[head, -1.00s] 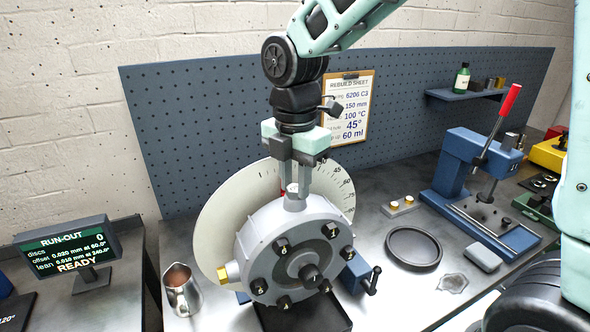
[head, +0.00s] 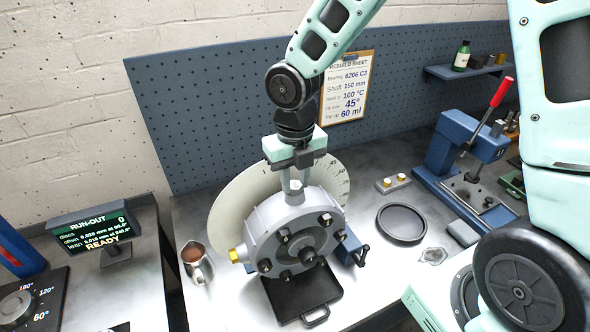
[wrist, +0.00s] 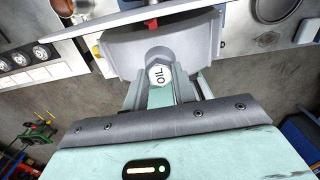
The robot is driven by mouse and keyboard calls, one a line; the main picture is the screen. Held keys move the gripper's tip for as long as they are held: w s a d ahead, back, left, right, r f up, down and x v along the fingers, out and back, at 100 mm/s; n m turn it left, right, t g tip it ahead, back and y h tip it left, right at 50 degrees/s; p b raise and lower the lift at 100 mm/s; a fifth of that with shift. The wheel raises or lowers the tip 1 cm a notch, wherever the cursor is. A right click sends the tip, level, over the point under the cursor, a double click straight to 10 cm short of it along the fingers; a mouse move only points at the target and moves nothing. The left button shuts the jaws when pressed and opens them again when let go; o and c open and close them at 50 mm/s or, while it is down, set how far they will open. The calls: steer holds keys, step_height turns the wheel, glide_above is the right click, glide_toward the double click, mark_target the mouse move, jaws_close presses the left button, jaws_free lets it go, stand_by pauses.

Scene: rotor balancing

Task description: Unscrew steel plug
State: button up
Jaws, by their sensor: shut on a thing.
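A round grey housing (head: 283,232) with bolts on its face stands on the bench in front of a pale dial disc (head: 228,207). My gripper (head: 293,190) points down at the housing's top, shut on the steel plug there. In the head view the fingers largely hide the plug. I cannot tell how far it is threaded in. A brass plug (head: 237,255) sticks out of the housing's left side.
A black drip tray (head: 318,305) lies under the housing. A metal jug (head: 196,264) with brown contents stands left of it. The run-out display (head: 92,232) is further left. A black ring (head: 402,223) and a blue press (head: 462,165) with a red lever are on the right.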

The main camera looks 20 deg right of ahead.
steer(key=n+p, duration=0.1)
steer(key=p, duration=0.1)
steer(key=shift+r+n+p, duration=0.3)
steer(key=shift+r+p, duration=0.1)
steer(key=shift+f+n+p, duration=0.1)
steer(key=shift+n+p, duration=0.35)
steer(key=shift+n, duration=0.25)
steer(key=shift+f+n+b, duration=0.3)
steer(key=shift+n, duration=0.8)
steer(key=n, duration=0.4)
steer(key=shift+n, duration=0.4)
